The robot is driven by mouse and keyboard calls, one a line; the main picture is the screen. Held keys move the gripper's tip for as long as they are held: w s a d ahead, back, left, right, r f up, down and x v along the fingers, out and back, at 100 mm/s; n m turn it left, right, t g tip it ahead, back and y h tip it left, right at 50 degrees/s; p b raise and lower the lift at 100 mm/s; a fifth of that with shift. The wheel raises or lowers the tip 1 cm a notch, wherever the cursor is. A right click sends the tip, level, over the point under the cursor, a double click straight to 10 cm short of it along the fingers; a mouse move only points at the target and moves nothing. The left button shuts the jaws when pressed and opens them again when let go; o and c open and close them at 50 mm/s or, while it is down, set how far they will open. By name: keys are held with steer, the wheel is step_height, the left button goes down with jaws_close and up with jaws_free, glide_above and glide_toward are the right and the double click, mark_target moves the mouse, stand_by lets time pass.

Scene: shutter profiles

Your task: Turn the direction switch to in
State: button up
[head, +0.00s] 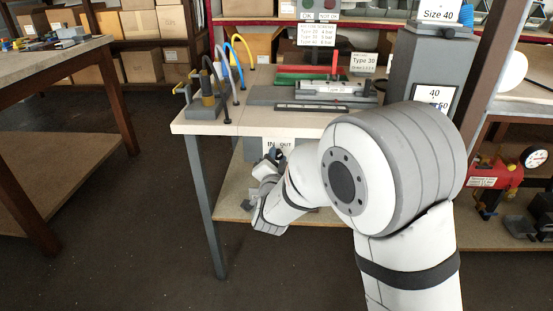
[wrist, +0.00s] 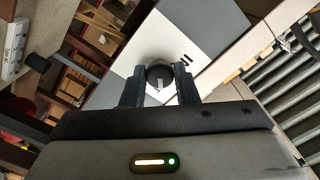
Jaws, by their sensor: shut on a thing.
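The direction switch is a dark round knob (wrist: 160,72) on a pale panel (wrist: 135,72), seen in the wrist view. A light mark shows on the knob; I cannot tell which label it points to. In the head view the panel's IN / OUT label (head: 285,144) is on the front of the white-topped workbench. My gripper (wrist: 159,92) is shut on the knob, with one dark finger on each side. In the head view my gripper (head: 270,160) is just below and left of the label, and the knob is hidden there.
The workbench top (head: 255,122) carries a fixture with red and green bars and several curved hoses. A grey Size 40 column (head: 428,65) stands at its right. A lower wooden shelf (head: 235,195) lies below my gripper. Open floor is at the left.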

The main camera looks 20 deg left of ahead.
steer(key=shift+a, duration=0.2)
steer(key=shift+c, duration=0.5)
steer(key=shift+d, duration=0.15)
steer(key=shift+n, duration=0.3)
steer(key=n, duration=0.3)
steer(key=n+p, duration=0.1)
steer(key=n, duration=0.4)
steer(key=shift+r+p, duration=0.1)
steer(key=shift+p, duration=0.25)
steer(key=n+p, duration=0.1)
steer(key=n, duration=0.3)
steer(key=shift+n+p, duration=0.35)
steer(key=shift+n, duration=0.05)
steer(key=n+p, duration=0.1)
steer(key=n, duration=0.3)
steer(key=shift+p, duration=0.3)
steer(key=shift+n, duration=0.4)
